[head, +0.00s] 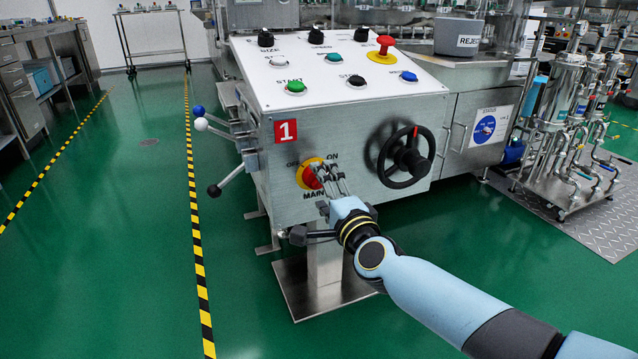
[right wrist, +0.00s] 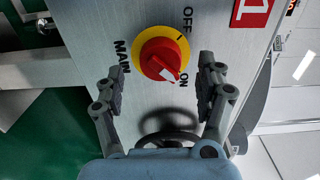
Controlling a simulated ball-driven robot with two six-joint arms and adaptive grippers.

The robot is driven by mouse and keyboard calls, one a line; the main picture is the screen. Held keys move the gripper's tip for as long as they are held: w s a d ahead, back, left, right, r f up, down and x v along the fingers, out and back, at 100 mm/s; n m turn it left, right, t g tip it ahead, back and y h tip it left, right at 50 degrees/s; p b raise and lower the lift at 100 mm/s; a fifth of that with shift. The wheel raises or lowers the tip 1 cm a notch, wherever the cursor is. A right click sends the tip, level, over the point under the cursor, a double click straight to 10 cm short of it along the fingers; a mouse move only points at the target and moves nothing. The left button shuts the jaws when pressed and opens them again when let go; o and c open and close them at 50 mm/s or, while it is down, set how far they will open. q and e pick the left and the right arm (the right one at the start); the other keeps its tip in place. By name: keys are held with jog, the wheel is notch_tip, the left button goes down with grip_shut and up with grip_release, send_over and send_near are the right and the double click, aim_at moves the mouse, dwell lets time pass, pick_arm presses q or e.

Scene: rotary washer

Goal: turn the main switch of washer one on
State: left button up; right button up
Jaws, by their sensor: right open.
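The main switch (head: 312,175) is a red knob on a yellow disc, on the front of the washer panel marked 1. In the right wrist view the switch (right wrist: 160,60) shows whole, with OFF at its upper right, ON at its lower right and MAIN at its left. The knob's pale-marked end points down and slightly right, towards the ON side; exact alignment is unclear. My right gripper (head: 329,174) is open in front of the switch. In the right wrist view its fingers (right wrist: 160,69) stand on either side of the knob, apart from it. My left gripper is out of view.
A black handwheel (head: 406,157) is right of the switch. Levers with ball ends (head: 214,190) stick out at the panel's left. Buttons and a red emergency stop (head: 383,50) sit on the sloped top. Green floor is clear at the left.

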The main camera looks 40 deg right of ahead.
jog(key=v, duration=0.9)
jog(key=shift+s, duration=0.2)
jog(key=s+a+f+n+g+y, duration=0.3)
jog(key=s+a+f+n+g, duration=0.1)
jog(key=s+f+n, duration=0.35)
jog(key=s+a+f+n+g+y, duration=0.3)
jog(key=s+a+f+n+g, duration=0.15)
jog(key=s+f+n, duration=0.35)
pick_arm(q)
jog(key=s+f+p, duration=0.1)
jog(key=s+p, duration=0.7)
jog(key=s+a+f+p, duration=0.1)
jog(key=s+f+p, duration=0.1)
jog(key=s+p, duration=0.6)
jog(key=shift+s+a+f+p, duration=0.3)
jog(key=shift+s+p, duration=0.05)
pick_arm(e)
jog(key=s+d+f+n+g+h, duration=0.1)
jog(key=s+d+f+n+g, duration=0.1)
jog(key=s, duration=0.8)
jog(key=s+d+f+n+g, duration=0.1)
jog(key=s+f, duration=0.4)
jog(key=s, duration=0.5)
jog(key=s+d+f+n+g+h, duration=0.1)
jog(key=s+g, duration=0.4)
jog(key=s, duration=0.6)
notch_tip(320, 180, down, 3)
jog(key=shift+d+r+n+h, duration=0.2)
jog(key=shift+d+n+h, duration=0.1)
jog(key=shift+d+n, duration=0.7)
